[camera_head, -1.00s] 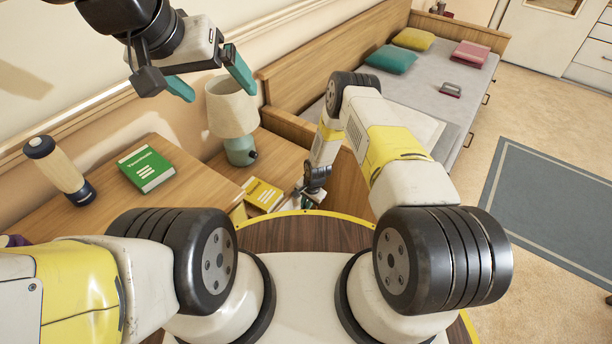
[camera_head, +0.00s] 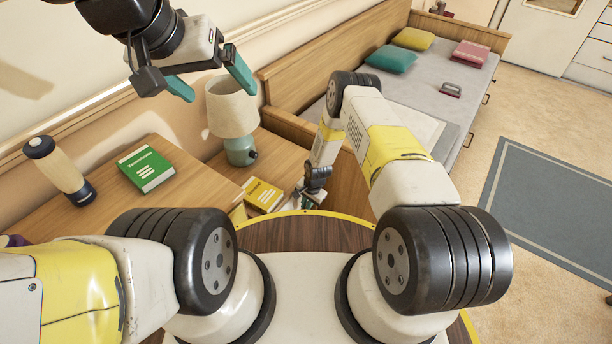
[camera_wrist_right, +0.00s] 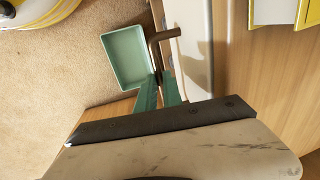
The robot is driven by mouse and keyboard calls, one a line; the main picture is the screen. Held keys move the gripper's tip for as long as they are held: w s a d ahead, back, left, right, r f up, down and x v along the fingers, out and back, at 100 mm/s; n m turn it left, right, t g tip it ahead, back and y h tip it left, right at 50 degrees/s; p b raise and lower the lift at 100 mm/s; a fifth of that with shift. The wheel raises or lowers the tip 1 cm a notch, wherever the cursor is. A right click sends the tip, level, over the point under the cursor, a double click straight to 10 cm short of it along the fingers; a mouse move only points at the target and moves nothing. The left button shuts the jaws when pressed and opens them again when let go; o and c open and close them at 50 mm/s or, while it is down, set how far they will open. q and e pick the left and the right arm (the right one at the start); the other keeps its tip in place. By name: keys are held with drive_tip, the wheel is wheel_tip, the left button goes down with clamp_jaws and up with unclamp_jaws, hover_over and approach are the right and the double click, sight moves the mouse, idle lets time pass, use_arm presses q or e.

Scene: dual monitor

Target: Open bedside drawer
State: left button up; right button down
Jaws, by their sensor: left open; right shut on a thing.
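The wooden bedside table (camera_head: 285,148) stands beside the bed, with its drawer front hidden in the head view. In the right wrist view, a pale front panel (camera_wrist_right: 187,45) borders the wooden top and carries a dark bar handle (camera_wrist_right: 163,36). My right gripper (camera_wrist_right: 160,85) has its green fingers shut on the handle's lower end. In the head view my right gripper (camera_head: 312,197) is small and partly hidden beside the table. I cannot tell how far the drawer is out. My left gripper (camera_head: 212,80) is open and empty, raised at the upper left.
A lamp (camera_head: 232,115) and a yellow book (camera_head: 263,195) are on the bedside table. The bed (camera_head: 420,105) is to the right. A teal tray (camera_wrist_right: 127,57) lies near the handle over the carpet.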

drive_tip(key=s+d, duration=0.7)
drive_tip(key=d, duration=0.4)
drive_tip(key=s+d, duration=0.8)
drive_tip(key=d, duration=0.2)
drive_tip(key=shift+s+d, duration=0.3)
drive_tip(key=shift+d, duration=0.05)
drive_tip(key=c, duration=1.5)
unclamp_jaws()
wheel_tip(320, 180, up, 8)
drive_tip(key=d, duration=0.1)
drive_tip(key=shift+s+f, duration=0.15)
drive_tip(key=shift+s, duration=0.3)
drive_tip(key=shift+d, duration=0.1)
